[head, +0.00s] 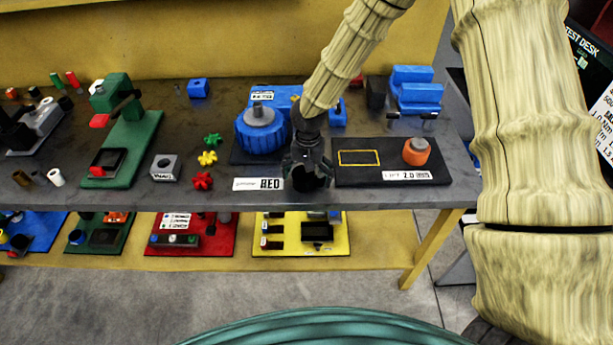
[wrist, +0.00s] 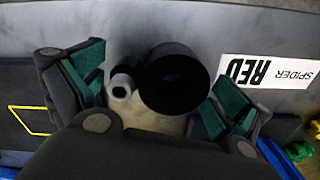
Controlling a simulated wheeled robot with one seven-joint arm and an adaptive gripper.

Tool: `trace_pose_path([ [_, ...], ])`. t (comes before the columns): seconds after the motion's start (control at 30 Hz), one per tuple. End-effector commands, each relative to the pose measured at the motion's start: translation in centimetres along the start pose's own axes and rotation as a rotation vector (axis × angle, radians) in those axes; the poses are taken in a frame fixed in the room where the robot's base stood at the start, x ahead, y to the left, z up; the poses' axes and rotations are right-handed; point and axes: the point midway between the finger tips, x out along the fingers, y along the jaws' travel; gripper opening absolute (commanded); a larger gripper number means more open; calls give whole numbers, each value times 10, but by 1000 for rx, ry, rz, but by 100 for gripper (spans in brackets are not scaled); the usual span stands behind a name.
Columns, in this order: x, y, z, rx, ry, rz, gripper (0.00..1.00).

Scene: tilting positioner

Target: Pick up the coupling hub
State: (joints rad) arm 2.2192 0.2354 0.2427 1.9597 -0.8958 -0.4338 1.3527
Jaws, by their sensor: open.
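A round black part with a dark round top (wrist: 176,80), which I take for the coupling hub, stands between my fingers in the wrist view. A smaller grey piece with a dark end (wrist: 121,88) is right beside it; I cannot tell whether they are joined. My gripper (wrist: 155,92) is open, with one green-padded finger on each side and gaps to the dark part. In the head view my gripper (head: 307,176) points down at the bench's front edge, and its dark fingers largely hide what is between them.
A white "SPIDER RED" card (head: 258,184) lies just left of my gripper. Behind is a blue round fixture (head: 258,136). A dark mat (head: 372,174) with an orange part (head: 416,151) is to the right. Red (head: 202,181), yellow (head: 208,158) and green (head: 212,139) spiders lie left.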

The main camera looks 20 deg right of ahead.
Motion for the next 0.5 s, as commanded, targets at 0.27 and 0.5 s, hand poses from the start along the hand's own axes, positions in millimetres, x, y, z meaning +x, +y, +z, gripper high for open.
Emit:
trace_pose_path([
  [0.27,6,0,0,-1,1,-1,100],
  [0.5,6,0,0,-1,1,0,76],
])
